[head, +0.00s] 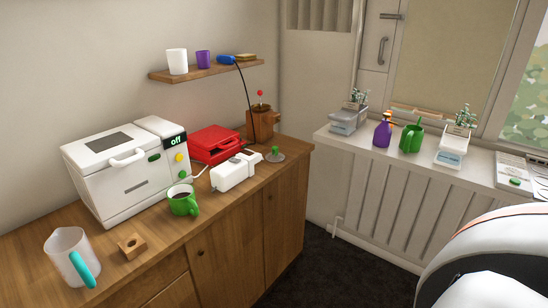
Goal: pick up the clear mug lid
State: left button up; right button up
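The clear mug lid (275,156), a small see-through disc with a green knob on top, lies on the wooden counter near its right end. It sits just right of a white box-shaped appliance and in front of a brown wooden box. Nothing covers it. Neither of my grippers is in view.
On the counter (150,264) are a white machine reading "off" (120,170), a red appliance (214,144), the white appliance (236,172), the brown box (263,124), a wooden block (131,246) and a clear jug (70,256). A shelf (205,72) hangs above.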

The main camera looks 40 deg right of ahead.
aim_at(275, 156)
jog(key=i+l+u, duration=0.1)
jog(key=l, duration=0.55)
jog(key=i+l+u, duration=0.1)
jog(key=l, duration=0.55)
jog(key=i+l+u, duration=0.1)
jog(key=l, duration=0.55)
